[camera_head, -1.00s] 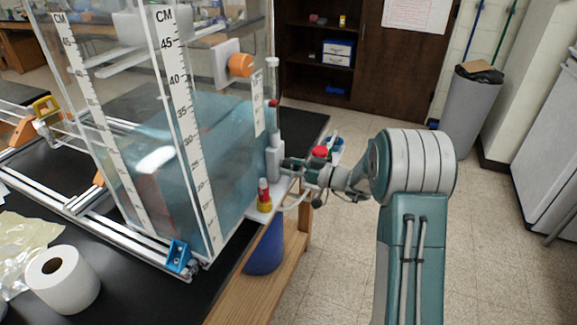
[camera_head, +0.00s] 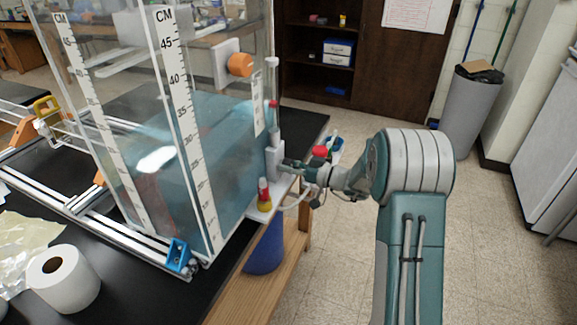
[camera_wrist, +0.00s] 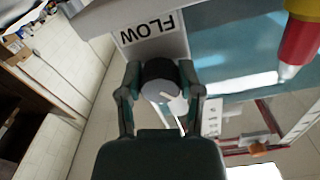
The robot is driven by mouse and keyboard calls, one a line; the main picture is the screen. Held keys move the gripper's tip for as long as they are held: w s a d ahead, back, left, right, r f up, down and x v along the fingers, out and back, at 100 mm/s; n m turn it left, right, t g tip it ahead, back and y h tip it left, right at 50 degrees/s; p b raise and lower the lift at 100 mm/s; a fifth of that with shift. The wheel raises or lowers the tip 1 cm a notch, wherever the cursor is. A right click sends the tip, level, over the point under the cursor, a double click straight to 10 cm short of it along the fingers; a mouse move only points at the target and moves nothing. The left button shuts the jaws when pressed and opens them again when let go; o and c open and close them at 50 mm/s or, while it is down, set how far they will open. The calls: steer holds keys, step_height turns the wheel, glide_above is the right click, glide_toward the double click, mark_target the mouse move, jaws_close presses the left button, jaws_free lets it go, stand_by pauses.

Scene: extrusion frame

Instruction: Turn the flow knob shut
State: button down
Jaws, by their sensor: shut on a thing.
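The flow knob (camera_wrist: 160,82) is a dark round knob with a grey face and a pale pointer line, below a white "FLOW" label (camera_wrist: 148,28) in the wrist view. My gripper (camera_wrist: 161,92) has a finger on each side of the knob and is shut on it. In the head view my gripper (camera_head: 291,168) reaches left to the grey valve housing (camera_head: 275,160) at the tank's right side. The knob itself is hidden there.
A clear water tank (camera_head: 190,150) with centimetre scales stands on the black bench. A red and yellow fitting (camera_head: 264,194) sits just in front of the housing. Open floor is to the right.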

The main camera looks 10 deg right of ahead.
steer(key=m, duration=0.6)
steer(key=shift+m, duration=0.3)
steer(key=m, duration=0.6)
steer(key=shift+m, duration=0.3)
steer(key=m, duration=1.2)
steer(key=shift+f, duration=0.1)
steer(key=shift+c, duration=1.5)
jaws_free()
steer(key=shift+o, duration=0.2)
